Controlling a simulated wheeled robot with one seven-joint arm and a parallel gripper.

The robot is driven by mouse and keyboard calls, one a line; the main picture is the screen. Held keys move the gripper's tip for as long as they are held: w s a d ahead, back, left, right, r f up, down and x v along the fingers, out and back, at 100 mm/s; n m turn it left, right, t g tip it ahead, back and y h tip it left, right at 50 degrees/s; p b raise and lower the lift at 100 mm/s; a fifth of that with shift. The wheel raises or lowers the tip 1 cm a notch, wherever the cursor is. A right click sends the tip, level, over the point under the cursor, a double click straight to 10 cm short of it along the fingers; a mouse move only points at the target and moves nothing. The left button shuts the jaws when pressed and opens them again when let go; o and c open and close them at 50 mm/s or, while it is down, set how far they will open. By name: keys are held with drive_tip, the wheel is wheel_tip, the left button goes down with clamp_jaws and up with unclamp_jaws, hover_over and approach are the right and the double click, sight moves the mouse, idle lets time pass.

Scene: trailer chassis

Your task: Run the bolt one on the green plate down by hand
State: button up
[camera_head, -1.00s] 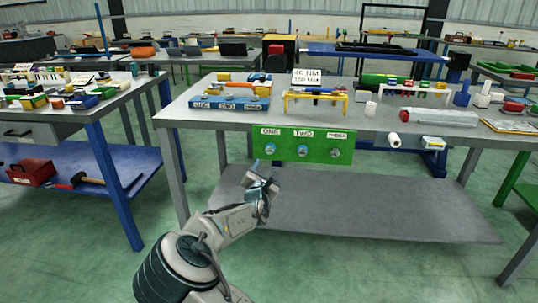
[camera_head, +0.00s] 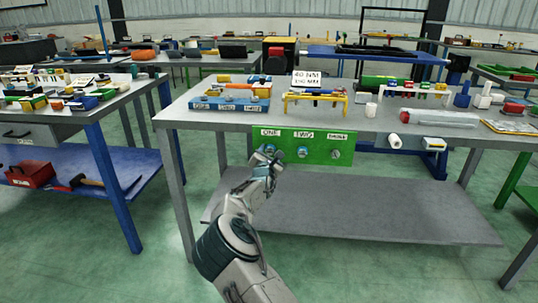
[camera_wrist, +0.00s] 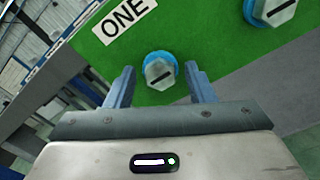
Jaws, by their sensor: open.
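The green plate (camera_head: 318,154) hangs at the front edge of the workbench, with labels ONE, TWO and a third. Bolt one (camera_wrist: 159,72) is a silver hex head with a dark slot line and a blue ring behind it, under the ONE label (camera_wrist: 124,20). My gripper (camera_wrist: 160,88) is open, with one finger on each side of bolt one in the wrist view; I cannot tell how far the fingertips are from it. In the head view my gripper (camera_head: 268,155) covers bolt one. Bolt two (camera_head: 302,152) sits to its right and also shows in the wrist view (camera_wrist: 272,10).
The grey workbench (camera_head: 225,117) carries a blue ONE-TWO-THREE rack (camera_head: 228,104), a yellow stand (camera_head: 315,97) and a torque sign (camera_head: 306,79). A third bolt (camera_head: 335,154) is at the plate's right. A grey lower shelf (camera_head: 350,205) lies below the plate.

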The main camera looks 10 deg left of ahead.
drive_tip(key=shift+c, duration=0.3)
drive_tip(key=c, duration=0.9)
drive_tip(key=shift+c, duration=0.2)
drive_tip(key=shift+m+b, duration=0.3)
drive_tip(key=shift+m, duration=0.1)
